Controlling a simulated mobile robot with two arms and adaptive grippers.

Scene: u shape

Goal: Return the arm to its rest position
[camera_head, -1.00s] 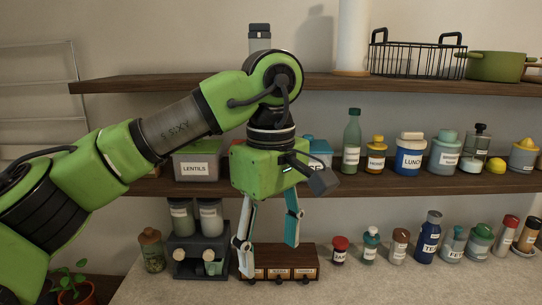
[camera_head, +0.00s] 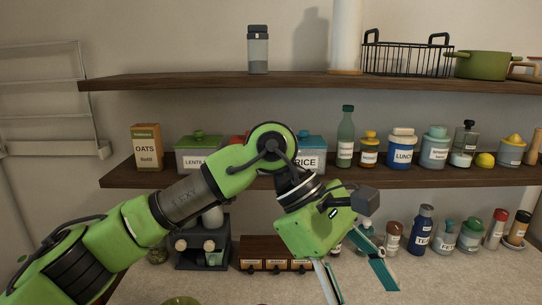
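My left arm comes in from the left in the head view. Its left gripper (camera_head: 358,284) hangs at the lower middle, tilted down to the right, over the counter. Its two fingers are spread apart with nothing between them, though one fingertip runs to the bottom edge of the picture. The gripper body covers part of the row of jars behind it. My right arm and gripper are not in view.
Behind are a lower shelf (camera_head: 400,176) with labelled bins, bottles and jars, and an upper shelf (camera_head: 200,80) with a wire basket (camera_head: 408,60) and a green pot (camera_head: 482,65). A small drawer box (camera_head: 262,252) and several jars stand on the counter (camera_head: 450,280).

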